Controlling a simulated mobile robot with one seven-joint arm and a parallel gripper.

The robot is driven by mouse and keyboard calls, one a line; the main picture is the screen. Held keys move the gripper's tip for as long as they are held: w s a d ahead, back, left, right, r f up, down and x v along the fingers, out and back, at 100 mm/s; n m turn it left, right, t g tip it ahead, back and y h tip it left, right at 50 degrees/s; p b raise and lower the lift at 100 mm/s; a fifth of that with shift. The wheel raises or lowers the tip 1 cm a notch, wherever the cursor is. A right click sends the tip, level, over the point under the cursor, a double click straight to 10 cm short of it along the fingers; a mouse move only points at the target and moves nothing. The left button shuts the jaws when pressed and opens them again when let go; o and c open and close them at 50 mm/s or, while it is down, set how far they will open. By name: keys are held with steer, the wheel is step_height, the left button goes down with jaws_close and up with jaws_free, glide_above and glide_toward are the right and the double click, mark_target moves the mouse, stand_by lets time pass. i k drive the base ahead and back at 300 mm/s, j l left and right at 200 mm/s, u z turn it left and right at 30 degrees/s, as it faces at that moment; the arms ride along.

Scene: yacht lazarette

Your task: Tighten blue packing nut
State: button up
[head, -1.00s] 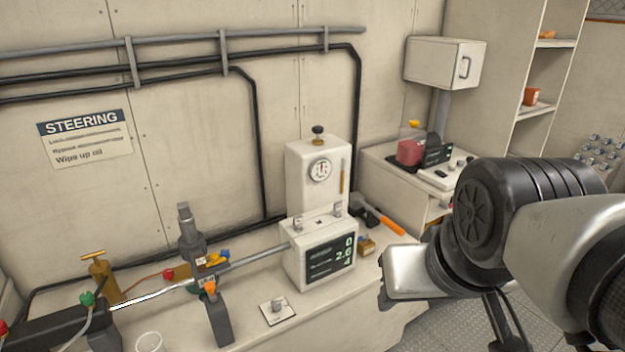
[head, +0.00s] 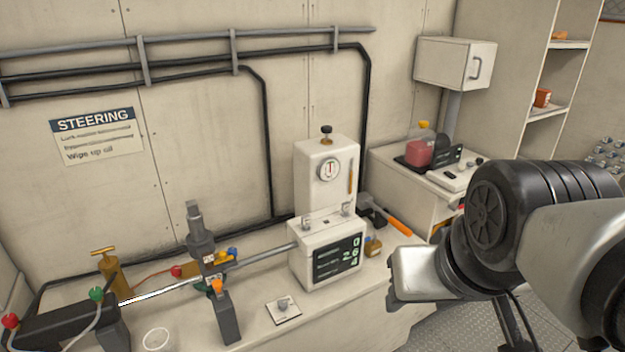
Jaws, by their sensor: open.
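A small blue part (head: 232,253) shows at the bench's back, next to a yellow part (head: 220,257), behind the steel rod (head: 262,257). It may be the packing nut; it is too small to tell its shape or how tight it sits. The rod runs from a black cylinder (head: 75,325) at the left to a white box with a display (head: 338,262). A grey upright fitting (head: 199,230) stands near the blue part. My arm fills the right side, well apart from the blue part. I make out no gripper fingers.
A brass T-handled valve (head: 108,272) stands at the left. A dark post with an orange top (head: 227,318) and a small plate with a knob (head: 283,309) stand in front of the rod. An orange-handled tool (head: 400,228) lies right of the white box. Pipes line the wall.

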mark_target(232, 250)
steer(key=u, duration=1.35)
steer(key=z, duration=0.45)
steer(key=i, duration=0.5)
steer(key=i+l+u, duration=0.1)
steer(key=i, duration=0.4)
